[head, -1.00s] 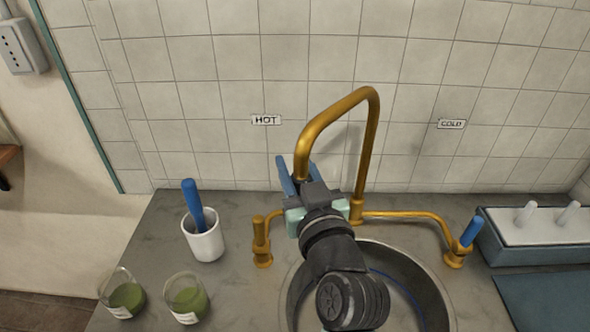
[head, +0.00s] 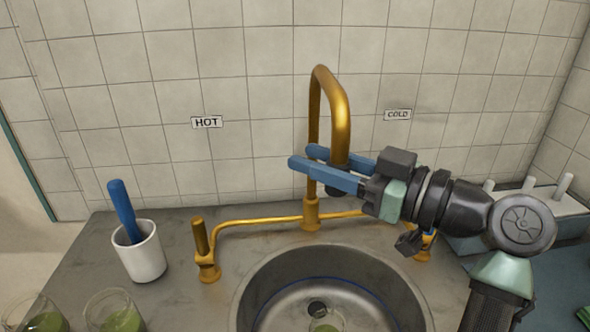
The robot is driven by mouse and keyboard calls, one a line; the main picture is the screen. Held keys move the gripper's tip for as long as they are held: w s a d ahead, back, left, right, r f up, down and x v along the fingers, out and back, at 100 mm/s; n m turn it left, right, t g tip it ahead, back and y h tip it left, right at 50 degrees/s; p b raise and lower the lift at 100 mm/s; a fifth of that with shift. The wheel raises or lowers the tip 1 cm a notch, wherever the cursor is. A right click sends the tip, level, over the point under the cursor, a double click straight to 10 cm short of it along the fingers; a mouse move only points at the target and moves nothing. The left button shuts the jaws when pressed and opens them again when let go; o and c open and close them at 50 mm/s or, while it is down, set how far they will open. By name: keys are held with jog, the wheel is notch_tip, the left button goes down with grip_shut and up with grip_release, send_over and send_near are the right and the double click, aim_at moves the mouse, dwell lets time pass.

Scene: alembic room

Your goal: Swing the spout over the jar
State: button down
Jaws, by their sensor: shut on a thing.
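The brass gooseneck spout (head: 341,118) rises from its base behind the sink, and its free end hangs over the back part of the basin. My gripper (head: 304,158) reaches in from the right with its two blue fingers on either side of the hanging end, shut on it. The dark outlet (head: 337,192) shows just below the fingers. A glass jar (head: 325,326) with greenish contents stands in the sink at the bottom edge of the view, cut off by the frame. The outlet is behind the jar in the picture.
The round steel sink (head: 262,297) is set in the grey counter. A brass handle (head: 202,250) stands at the left under the HOT sign (head: 207,122). A white cup (head: 143,254) holds a blue-handled tool. Two glasses (head: 118,315) of green liquid stand front left. My arm partly hides the cold side.

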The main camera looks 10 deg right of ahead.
jog(key=shift+d+f, duration=0.15)
jog(key=shift+d, duration=0.5)
jog(key=c, duration=0.5)
grip_release()
jog(key=shift+s, duration=0.15)
jog(key=b+v, duration=0.1)
jog(key=v, duration=1.2)
